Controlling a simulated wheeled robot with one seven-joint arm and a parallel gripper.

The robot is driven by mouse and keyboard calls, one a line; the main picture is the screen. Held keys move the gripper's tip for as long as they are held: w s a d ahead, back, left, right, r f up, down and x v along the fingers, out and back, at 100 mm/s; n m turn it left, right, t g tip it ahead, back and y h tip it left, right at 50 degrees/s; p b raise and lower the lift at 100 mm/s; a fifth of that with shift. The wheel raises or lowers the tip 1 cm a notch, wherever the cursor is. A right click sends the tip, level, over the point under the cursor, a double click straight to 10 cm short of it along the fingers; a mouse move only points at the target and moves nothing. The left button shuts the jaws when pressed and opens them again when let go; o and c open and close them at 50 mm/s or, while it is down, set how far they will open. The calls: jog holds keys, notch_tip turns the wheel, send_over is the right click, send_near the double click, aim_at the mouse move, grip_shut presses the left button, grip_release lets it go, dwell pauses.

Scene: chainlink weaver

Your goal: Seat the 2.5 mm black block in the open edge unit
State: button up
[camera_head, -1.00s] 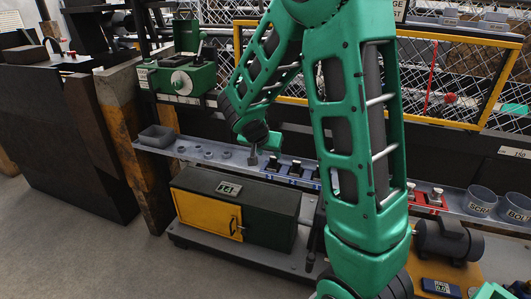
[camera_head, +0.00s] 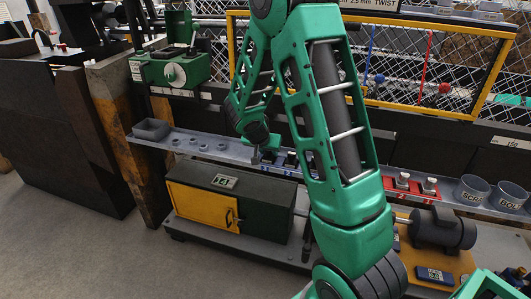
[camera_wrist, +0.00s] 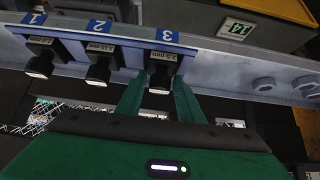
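In the head view my gripper (camera_head: 264,157) is low at the left end of the blue slots. I cannot tell whether the fingers touch the slot 3 block. I cannot tell which part is the open edge unit.
Another block (camera_wrist: 40,62) sits in slot 1. Red slots with silver-topped blocks (camera_head: 403,181) and two cups, one marked SCRAP (camera_head: 472,189), stand further right. A grey tray (camera_head: 151,130) is at the rail's left end. A yellow-and-black box (camera_head: 203,208) lies below.

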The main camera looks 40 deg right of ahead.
jog(key=shift+c, duration=0.7)
jog(key=shift+w+r, duration=0.1)
jog(key=shift+r, duration=2.45)
